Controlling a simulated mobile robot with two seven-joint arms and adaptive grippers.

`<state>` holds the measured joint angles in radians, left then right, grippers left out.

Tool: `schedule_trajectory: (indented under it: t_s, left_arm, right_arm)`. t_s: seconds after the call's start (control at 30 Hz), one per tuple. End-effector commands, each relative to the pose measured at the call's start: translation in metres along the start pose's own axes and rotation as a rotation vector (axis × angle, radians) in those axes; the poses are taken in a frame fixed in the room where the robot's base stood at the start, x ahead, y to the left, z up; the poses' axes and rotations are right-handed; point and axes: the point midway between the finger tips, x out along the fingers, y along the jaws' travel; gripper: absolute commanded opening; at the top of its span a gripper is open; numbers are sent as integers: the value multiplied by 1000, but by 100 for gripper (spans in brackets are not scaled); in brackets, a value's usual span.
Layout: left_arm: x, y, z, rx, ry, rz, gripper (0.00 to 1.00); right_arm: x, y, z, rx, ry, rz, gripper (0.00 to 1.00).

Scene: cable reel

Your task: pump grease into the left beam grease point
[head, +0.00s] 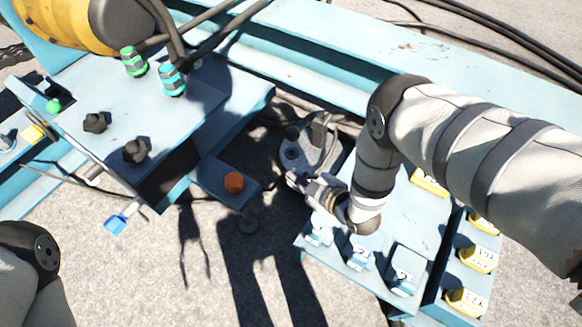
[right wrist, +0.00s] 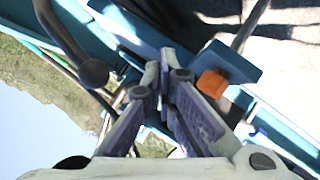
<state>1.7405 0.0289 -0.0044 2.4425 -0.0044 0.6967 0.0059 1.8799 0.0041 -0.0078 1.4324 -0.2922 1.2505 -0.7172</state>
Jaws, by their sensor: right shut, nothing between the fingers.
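My right gripper (head: 296,180) is shut and empty, beside a grey round-bodied unit (head: 318,162) with dark knobs and an upright piece, possibly the grease pump. The right wrist view shows its two fingers (right wrist: 163,68) close together. A dark rod with a ball end (right wrist: 92,72) lies left of the fingers there, apart from them in the picture. An orange knob (head: 233,182) sits on a small blue plate left of the gripper; it also shows in the right wrist view (right wrist: 211,83). I cannot tell which fitting is the left beam grease point. My left gripper is out of view.
A blue panel at lower right carries several blue handles (head: 360,255) and yellow tagged blocks (head: 475,257). A blue table (head: 150,110) at left holds black knobs (head: 135,150) and hose couplings (head: 172,80). Cables run along the teal beam (head: 440,65). Bare ground lies below.

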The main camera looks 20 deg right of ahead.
Motion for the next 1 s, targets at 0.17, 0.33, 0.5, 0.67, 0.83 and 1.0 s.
schedule_trajectory:
  t_s: [0.17, 0.33, 0.5, 0.67, 0.83, 1.0]
  left_arm:
    - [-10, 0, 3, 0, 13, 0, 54]
    - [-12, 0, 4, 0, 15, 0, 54]
    - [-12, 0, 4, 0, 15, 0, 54]
    - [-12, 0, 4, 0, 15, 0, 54]
    - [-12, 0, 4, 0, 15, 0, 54]
    - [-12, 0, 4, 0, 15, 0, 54]
  right_arm:
    - [-32, -1, -1, -2, 0, -1, 0]
    - [-44, -2, -1, -1, 2, 0, 0]
    - [-45, -2, 0, -1, 2, 0, 0]
    - [-44, -2, 0, -1, 2, 0, 0]
    - [-44, -2, 0, -1, 2, 0, 0]
    - [-44, -2, 0, -1, 2, 0, 0]
